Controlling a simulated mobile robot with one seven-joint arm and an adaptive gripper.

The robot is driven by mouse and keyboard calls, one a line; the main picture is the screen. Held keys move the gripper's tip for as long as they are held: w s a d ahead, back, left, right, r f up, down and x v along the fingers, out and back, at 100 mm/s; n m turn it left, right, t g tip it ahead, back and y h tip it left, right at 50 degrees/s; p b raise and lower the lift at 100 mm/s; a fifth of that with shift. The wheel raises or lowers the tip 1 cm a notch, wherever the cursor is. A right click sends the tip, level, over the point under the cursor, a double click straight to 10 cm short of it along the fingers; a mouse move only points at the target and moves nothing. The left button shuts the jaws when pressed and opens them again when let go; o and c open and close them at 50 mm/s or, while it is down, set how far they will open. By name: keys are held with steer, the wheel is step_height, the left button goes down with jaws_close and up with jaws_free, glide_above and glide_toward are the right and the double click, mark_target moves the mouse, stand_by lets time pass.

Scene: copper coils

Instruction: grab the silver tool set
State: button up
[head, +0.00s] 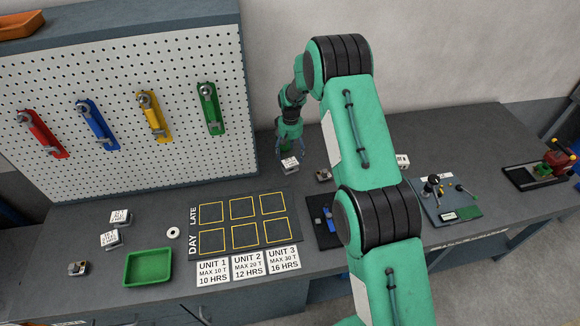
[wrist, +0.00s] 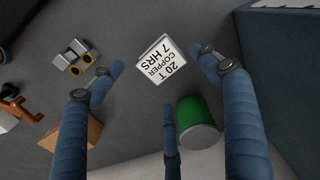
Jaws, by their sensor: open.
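A small silver metal piece with two yellow-rimmed round ends (wrist: 80,56) lies at the upper left of the wrist view, left of my gripper. It may be the silver tool set, but I cannot tell for sure. A small metallic object (head: 323,175) near my gripper in the head view may be the same thing. My gripper (wrist: 158,80) is open and empty, its blue fingers spread. A white-labelled block reading "20 T COPPER 7 HRS" (wrist: 161,59) lies between and beyond the fingertips; it also shows in the head view (head: 290,165).
A green cylinder (wrist: 198,122) is close to the right finger, and a brown box (wrist: 75,138) is partly behind the left finger. The marked board (head: 290,205), green tray (head: 148,267), and pegboard with coloured tools (head: 130,100) are left. My arm hides part of the bench.

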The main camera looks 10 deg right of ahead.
mark_target(290, 162)
steer(key=shift+f, duration=1.25)
steer(key=shift+a+f, duration=0.15)
steer(key=shift+f, duration=2.45)
steer(key=c, duration=1.7)
steer(key=shift+r, duration=0.1)
steer(key=shift+c, duration=0.2)
steer(key=shift+r, duration=1.85)
steer(key=s, duration=1)
steer(key=s+r, duration=0.1)
steer(key=s, duration=0.5)
steer(key=shift+d+b, duration=0.25)
steer(key=shift+b, duration=0.1)
